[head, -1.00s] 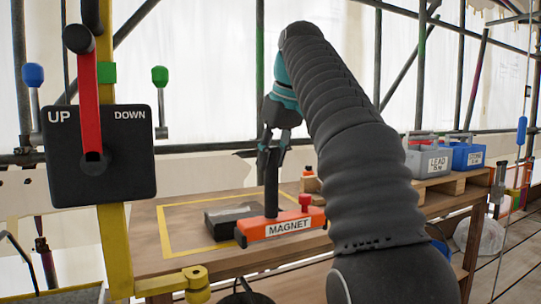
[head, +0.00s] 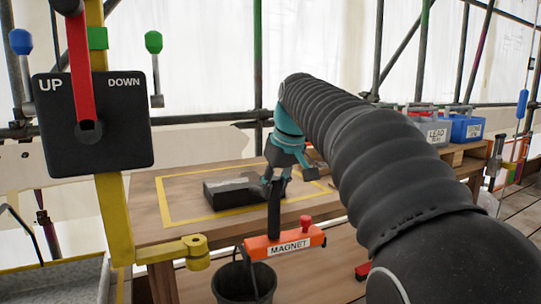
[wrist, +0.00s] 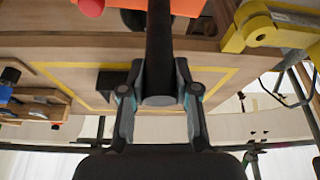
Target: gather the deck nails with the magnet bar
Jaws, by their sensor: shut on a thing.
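My gripper (head: 277,182) is shut on the black upright handle of the orange magnet bar (head: 284,243), which is labelled MAGNET and has a red knob on top. The bar hangs level in front of the bench's front edge, above a black bucket (head: 243,284). In the wrist view my gripper (wrist: 160,92) grips the dark handle, and part of the orange magnet bar (wrist: 185,7) shows at the top. I see no nails on the bar; its underside is hidden.
The wooden bench (head: 150,225) has a yellow taped outline with a dark block (head: 230,191) inside. A yellow post with an UP/DOWN lever box (head: 93,122) stands at the left. Grey and blue bins (head: 466,130) sit at the back right. A metal tray (head: 55,280) lies lower left.

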